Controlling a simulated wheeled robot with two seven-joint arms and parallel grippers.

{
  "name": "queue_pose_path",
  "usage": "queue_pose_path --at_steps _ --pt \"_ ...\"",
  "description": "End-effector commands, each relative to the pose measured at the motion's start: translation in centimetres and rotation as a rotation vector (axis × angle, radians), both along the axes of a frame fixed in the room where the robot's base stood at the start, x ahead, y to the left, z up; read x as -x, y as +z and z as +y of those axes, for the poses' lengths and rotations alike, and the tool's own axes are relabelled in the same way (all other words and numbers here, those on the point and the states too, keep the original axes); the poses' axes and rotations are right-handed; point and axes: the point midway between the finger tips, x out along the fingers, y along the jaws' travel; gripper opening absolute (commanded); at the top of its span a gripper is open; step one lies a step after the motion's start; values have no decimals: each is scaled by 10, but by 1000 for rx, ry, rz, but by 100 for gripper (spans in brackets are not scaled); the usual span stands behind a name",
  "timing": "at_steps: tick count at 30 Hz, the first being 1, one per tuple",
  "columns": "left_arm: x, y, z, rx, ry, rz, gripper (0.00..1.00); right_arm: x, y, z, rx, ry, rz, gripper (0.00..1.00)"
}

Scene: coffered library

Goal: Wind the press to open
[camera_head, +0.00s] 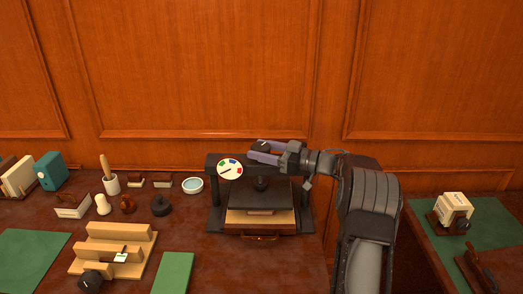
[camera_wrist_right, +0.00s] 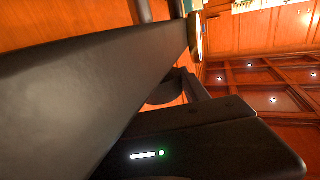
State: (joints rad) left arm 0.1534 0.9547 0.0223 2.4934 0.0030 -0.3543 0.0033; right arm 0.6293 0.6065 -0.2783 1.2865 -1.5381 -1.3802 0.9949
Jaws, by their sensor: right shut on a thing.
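The press (camera_head: 305,213) is a dark frame with two posts and a top beam, standing against the wood panelling. A round white dial (camera_head: 230,169) with coloured marks and a needle faces forward on the beam's left part. A dark screw comes down from the beam to a black plate (camera_head: 262,192). Below the plate lies a brown and tan stack (camera_head: 258,220). My right gripper (camera_head: 261,150) reaches in from the right and is shut on the dark knob (camera_head: 262,145) above the beam. Its fingers partly hide the knob. My left gripper is not in view.
Left of the press are a white dish (camera_head: 193,185), a black round stamp (camera_head: 160,205), a mortar-like cup (camera_head: 112,184) and a wooden stepped rack (camera_head: 113,250). A green pad (camera_head: 173,273) lies at the front. A second desk (camera_head: 430,225) stands at the right.

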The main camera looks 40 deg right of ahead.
Motion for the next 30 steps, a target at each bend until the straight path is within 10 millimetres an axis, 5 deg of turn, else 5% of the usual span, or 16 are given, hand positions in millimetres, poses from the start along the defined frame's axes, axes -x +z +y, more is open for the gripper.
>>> queue_pose_path --at_steps 9,20,30 --pt "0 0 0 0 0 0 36 -1 2 0 0 -1 -4 75" --pt "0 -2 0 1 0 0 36 4 0 -3 0 -2 -2 75" --pt "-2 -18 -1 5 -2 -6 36 44 -2 -29 0 -7 -4 75"
